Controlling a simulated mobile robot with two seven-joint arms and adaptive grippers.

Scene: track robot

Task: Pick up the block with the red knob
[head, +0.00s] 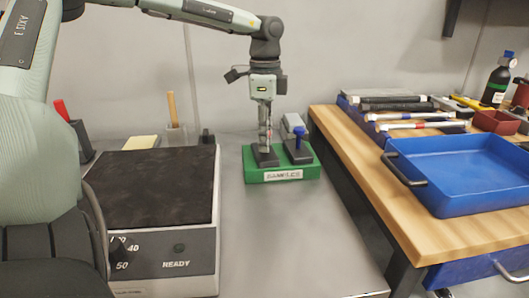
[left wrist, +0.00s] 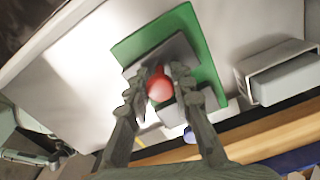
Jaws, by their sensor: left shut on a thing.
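The grey block with the red knob (head: 265,157) stands on the left part of a green base (head: 282,175) with a white label, in the head view. My left gripper (head: 264,128) reaches down from above it, with its fingers shut around the knob. In the left wrist view the red knob (left wrist: 160,88) shows between the fingertips, above the grey block (left wrist: 175,52). A second grey block with a blue knob (head: 299,133) stands right beside it on the base. My right gripper is not in view.
A hot plate (head: 160,185) with a dark top stands to the left. A wooden bench (head: 350,145) to the right carries a blue tray (head: 450,205), pens and a dark bottle (head: 497,80). The grey surface in front of the green base is clear.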

